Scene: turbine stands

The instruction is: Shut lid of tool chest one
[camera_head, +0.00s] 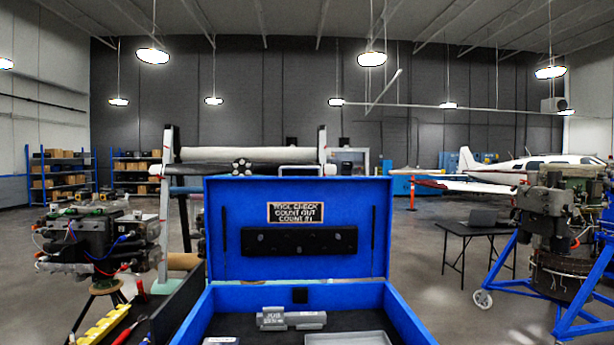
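A blue tool chest (408,319) stands directly in front of me at the bottom middle. Its blue lid (300,195) is open and upright at the back. A label on the lid's inside reads "TOOL CHECK COUNT OUT COUNT IN", above a black holder strip (299,241). Inside the chest are a grey metal tool (291,318) and a grey tray (348,338), cut off by the lower edge. Neither of my grippers is in view.
A bench at the lower left holds a yellow strip (104,325) and hand tools. An engine on a stand (100,245) is at left, another on a blue wheeled stand (510,283) at right. A black table with a laptop (482,217) stands behind right.

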